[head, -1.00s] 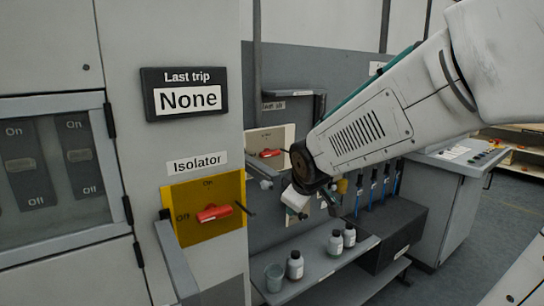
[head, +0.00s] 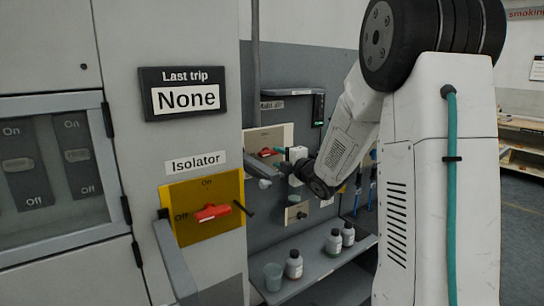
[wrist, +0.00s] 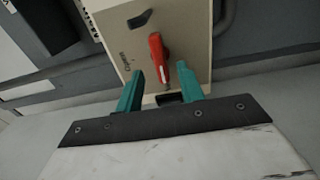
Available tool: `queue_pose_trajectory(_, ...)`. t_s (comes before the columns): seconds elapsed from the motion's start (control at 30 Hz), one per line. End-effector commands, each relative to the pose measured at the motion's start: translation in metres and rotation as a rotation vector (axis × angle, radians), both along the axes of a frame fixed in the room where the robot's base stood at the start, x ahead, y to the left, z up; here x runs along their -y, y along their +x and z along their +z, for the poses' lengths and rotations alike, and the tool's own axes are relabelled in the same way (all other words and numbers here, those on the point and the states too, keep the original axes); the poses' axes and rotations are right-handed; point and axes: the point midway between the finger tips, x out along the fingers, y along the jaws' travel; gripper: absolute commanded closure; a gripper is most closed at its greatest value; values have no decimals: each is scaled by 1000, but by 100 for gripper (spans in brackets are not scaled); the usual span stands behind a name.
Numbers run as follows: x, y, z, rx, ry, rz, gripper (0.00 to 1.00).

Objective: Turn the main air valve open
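The main air valve's red handle (head: 267,152) is on a pale panel (head: 283,131) in the head view, beneath a small label. In the wrist view the red handle (wrist: 157,55) points along the pale panel (wrist: 188,25), near the printed word "Open". My gripper (wrist: 160,70) is open, with one teal finger on each side of the handle's near end. I cannot tell whether either finger touches it. In the head view my gripper (head: 279,151) reaches the panel from the right, and its fingers are small and partly hidden.
A yellow isolator plate (head: 228,192) with a red handle is on the cabinet at left, with a bar sticking out beside it. A shelf (head: 322,264) below holds bottles (head: 294,265) and a cup (head: 273,277). Pipes and fittings surround the valve panel.

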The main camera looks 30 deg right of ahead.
Motion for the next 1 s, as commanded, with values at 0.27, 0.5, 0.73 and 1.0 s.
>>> queue_pose_trajectory(0.27, -1, 37, 0, 0, 1, -1, 62)
queue_pose_trajectory(0.5, -1, 42, 0, -1, 2, -2, 62)
queue_pose_trajectory(0.73, -1, 42, 0, -1, 2, -2, 95)
queue_pose_trajectory(1.0, -1, 41, 0, -1, 9, -2, 100)
